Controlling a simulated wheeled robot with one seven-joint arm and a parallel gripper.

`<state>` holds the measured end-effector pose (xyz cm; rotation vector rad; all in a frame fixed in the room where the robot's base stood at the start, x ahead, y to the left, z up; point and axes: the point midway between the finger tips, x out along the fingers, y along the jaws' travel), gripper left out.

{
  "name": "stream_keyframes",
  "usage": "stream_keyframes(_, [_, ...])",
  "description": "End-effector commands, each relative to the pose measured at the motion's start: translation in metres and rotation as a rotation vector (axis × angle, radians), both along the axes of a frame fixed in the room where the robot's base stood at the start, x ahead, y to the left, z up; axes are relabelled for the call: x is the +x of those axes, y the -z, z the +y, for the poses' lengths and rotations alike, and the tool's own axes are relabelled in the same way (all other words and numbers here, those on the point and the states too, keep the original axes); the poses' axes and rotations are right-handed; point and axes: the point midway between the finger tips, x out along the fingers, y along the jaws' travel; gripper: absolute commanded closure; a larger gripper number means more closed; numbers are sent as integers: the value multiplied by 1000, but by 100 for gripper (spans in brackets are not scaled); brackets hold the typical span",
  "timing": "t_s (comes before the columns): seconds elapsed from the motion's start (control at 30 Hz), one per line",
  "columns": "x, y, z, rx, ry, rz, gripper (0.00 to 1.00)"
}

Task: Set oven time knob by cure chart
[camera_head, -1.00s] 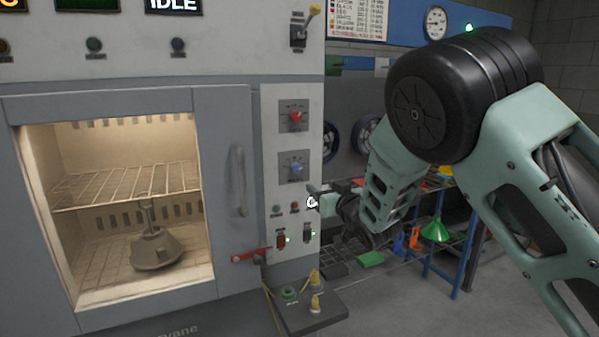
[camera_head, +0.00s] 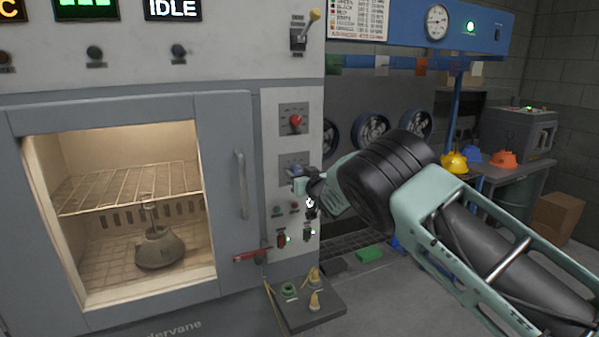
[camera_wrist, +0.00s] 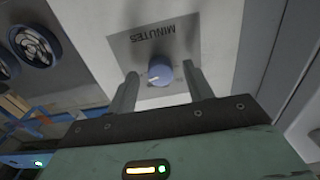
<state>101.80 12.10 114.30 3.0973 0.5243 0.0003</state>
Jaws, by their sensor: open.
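The time knob (camera_wrist: 160,73) is a blue dial under the word MINUTES on a grey plate (camera_wrist: 178,44); both look upside down in the wrist view. My gripper (camera_wrist: 161,80) is open, its two fingers on either side of the knob; I cannot tell if they touch it. In the head view my gripper (camera_head: 297,180) covers most of the blue knob. A red knob (camera_head: 296,121) is above it on the oven's control panel (camera_head: 270,104). The cure chart (camera_head: 358,18) hangs at the top, with coloured rows too small to read.
The oven door (camera_head: 231,130) with a vertical handle (camera_head: 239,184) is left of the panel. A grey hood-like part (camera_head: 159,250) is inside the lit oven. Small switches (camera_head: 282,241) and a ledge with fittings (camera_head: 318,315) are below. The display (camera_head: 173,8) reads IDLE.

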Motion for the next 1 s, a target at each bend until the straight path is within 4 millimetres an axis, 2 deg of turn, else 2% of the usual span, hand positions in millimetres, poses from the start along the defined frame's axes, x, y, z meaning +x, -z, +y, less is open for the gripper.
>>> stream_keyframes(0.37, [4, 0, 2, 0, 0, 1, 49])
stream_keyframes(0.4, [4, 0, 2, 0, 0, 1, 54])
stream_keyframes(0.53, [4, 0, 2, 0, 0, 1, 90])
stream_keyframes(0.57, [4, 0, 2, 0, 0, 1, 93])
stream_keyframes(1.0, [4, 4, 2, -81, -1, -31, 93])
